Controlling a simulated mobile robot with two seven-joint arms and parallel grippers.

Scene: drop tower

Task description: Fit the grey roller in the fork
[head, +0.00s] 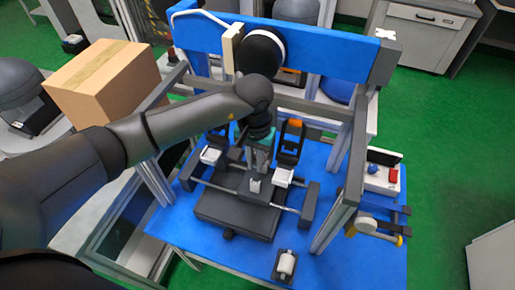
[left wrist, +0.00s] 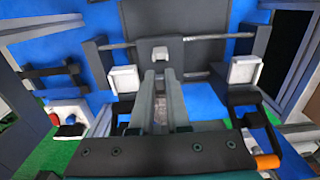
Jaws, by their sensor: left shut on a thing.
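My left gripper (head: 258,168) reaches in over the middle of the fixture, pointing down. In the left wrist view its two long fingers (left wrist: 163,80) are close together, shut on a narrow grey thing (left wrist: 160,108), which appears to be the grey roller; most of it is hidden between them. Just beyond the fingertips, a small pale grey piece (left wrist: 160,54) stands on a dark block; it also shows in the head view (head: 255,186). It may be the fork, but its shape is too small to tell. My right gripper is in neither view.
A white roller (head: 286,262) lies in a small black tray at the blue table's front. A metal frame post (head: 343,190) stands right, beside a control box with a red button (head: 393,175). A cardboard box (head: 103,78) is left.

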